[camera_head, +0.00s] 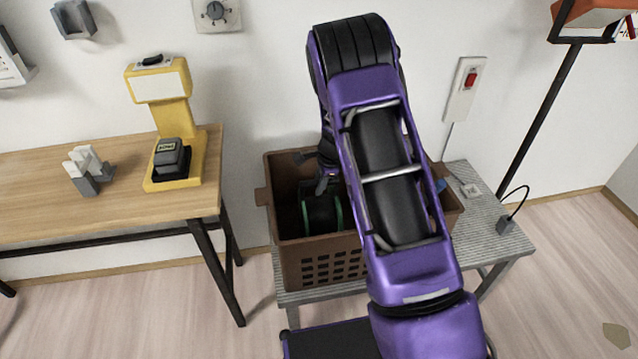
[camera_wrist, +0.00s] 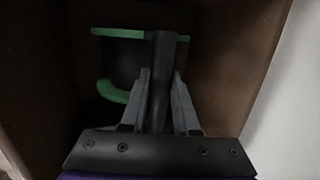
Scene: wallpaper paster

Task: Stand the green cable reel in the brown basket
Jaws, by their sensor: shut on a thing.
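The green cable reel (camera_head: 322,214) is inside the brown basket (camera_head: 318,250), in its left half. It has two green rims and a dark drum between them, and its rims look upright in the head view. In the wrist view the reel (camera_wrist: 124,62) lies ahead and left of the fingers. My gripper (camera_head: 325,183) reaches down into the basket from above. In the wrist view its fingers (camera_wrist: 161,85) close on a dark bar that seems to belong to the reel. Whether the reel touches the basket floor cannot be told.
The basket stands on a grey ridged table (camera_head: 495,235). My arm hides the basket's right part, where a bit of something blue (camera_head: 441,185) shows. A wooden table (camera_head: 120,210) at the left holds a yellow device (camera_head: 172,115). A dark lamp pole (camera_head: 540,115) stands at the right.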

